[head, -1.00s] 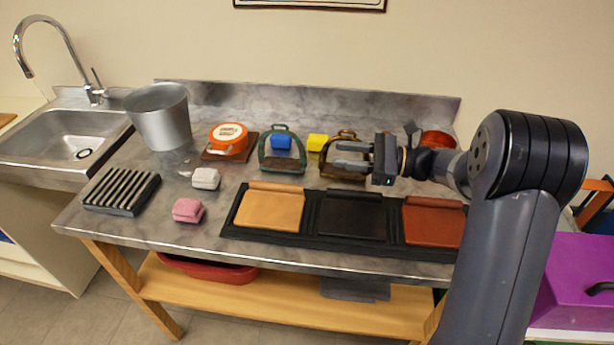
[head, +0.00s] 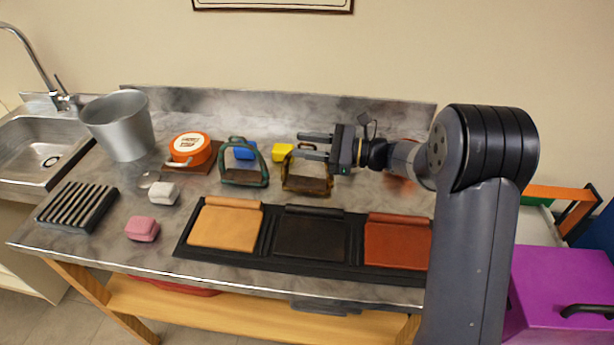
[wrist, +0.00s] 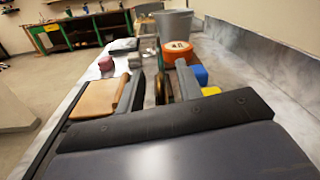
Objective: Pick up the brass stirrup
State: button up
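The brass stirrup (head: 308,186) stands upright on the grey worktop, with a dark flat tread and a brass-brown arch. My gripper (head: 305,146) reaches in from the right at the height of the arch's upper part. Its two fingers are apart, and the upper arch is partly hidden behind them. In the wrist view the fingers of my gripper (wrist: 160,90) stand apart, with a thin brownish edge between them that looks like the brass stirrup. I cannot tell whether either finger touches it.
A green stirrup (head: 245,180) stands just left, with blue (head: 244,151) and yellow (head: 283,151) blocks behind. A black mat (head: 267,244) with tan, black and red-brown leather pads lies in front. An orange round tin (head: 190,147) and metal bucket (head: 120,127) are further left.

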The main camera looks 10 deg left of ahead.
jog(key=shift+a, duration=0.15)
grip_shut()
dwell(1.4)
